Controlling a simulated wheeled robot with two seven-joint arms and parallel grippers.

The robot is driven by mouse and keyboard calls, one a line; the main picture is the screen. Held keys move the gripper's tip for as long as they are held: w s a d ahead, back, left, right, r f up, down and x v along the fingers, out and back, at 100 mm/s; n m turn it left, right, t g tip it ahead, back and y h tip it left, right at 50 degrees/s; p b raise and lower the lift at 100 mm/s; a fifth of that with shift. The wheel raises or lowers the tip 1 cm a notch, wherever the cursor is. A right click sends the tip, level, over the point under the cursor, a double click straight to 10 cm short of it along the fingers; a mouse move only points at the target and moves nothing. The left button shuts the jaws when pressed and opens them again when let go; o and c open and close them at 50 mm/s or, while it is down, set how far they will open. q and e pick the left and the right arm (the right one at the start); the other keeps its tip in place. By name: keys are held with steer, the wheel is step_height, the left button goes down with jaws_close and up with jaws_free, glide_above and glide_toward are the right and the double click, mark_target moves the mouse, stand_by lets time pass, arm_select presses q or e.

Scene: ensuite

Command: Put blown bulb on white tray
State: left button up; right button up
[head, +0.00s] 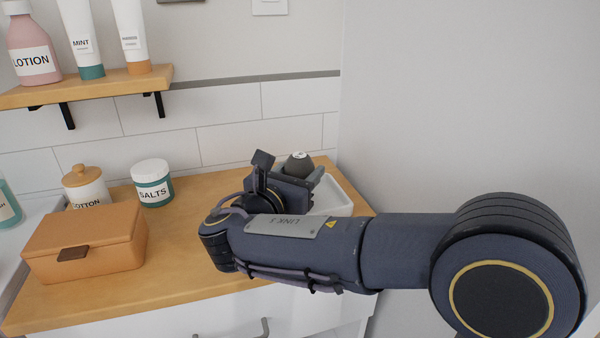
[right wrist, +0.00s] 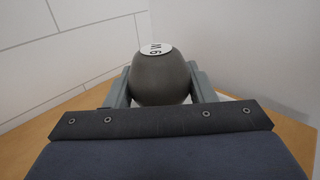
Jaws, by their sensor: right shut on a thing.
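The blown bulb (head: 298,165) is dark grey and rounded, with a pale marked cap on top. It also shows in the right wrist view (right wrist: 160,80), between the two fingers. My right gripper (head: 291,178) is shut on the bulb, at the back right of the wooden counter. The white tray (head: 334,192) lies on the counter below and behind the gripper, and my arm hides much of it. I cannot tell whether the bulb touches the tray. My left gripper is not in view.
An orange box (head: 84,240) stands at the counter's left, with a cotton jar (head: 86,187) and a salts jar (head: 152,183) behind it. A shelf (head: 90,88) with bottles is on the tiled wall. A plain wall (head: 450,90) bounds the counter's right side.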

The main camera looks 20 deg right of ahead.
steer(key=o, duration=0.5)
steer(key=shift+f, duration=0.15)
steer(key=o, duration=0.5)
steer(key=shift+c, duration=0.2)
steer(key=shift+r, duration=0.25)
steer(key=p+v, duration=0.2)
steer(key=v, duration=0.9)
steer(key=shift+s+a, duration=0.25)
steer(key=shift+a, duration=0.05)
steer(key=shift+s, duration=0.1)
steer(key=shift+f, duration=0.1)
